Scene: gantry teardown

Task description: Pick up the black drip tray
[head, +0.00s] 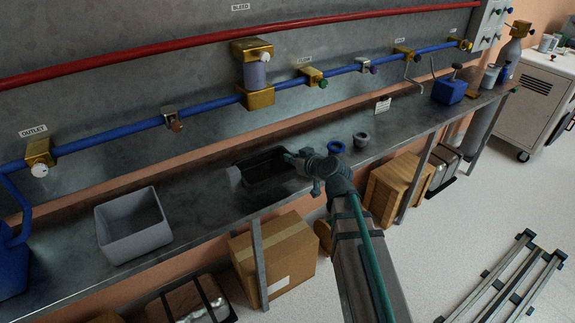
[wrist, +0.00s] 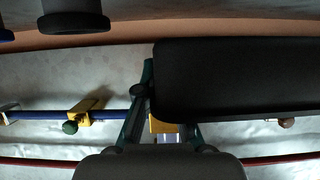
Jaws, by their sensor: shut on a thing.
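The black drip tray (head: 268,163) is at the middle of the long metal bench in the head view, close under the wall. In the wrist view the tray (wrist: 240,75) is large and dark on the right side. My gripper (head: 297,160) is at the tray's right end, shut on its edge. In the wrist view one finger of my gripper (wrist: 150,92) shows beside the tray's end, and the other is partly hidden behind the tray. I cannot tell whether the tray touches the bench.
A grey bin (head: 133,226) stands left on the bench (head: 200,205). A blue ring (head: 336,147) and a grey cup (head: 361,139) are right of my gripper. A blue pipe (head: 205,107) with brass fittings runs along the wall. A cardboard box (head: 275,262) is below.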

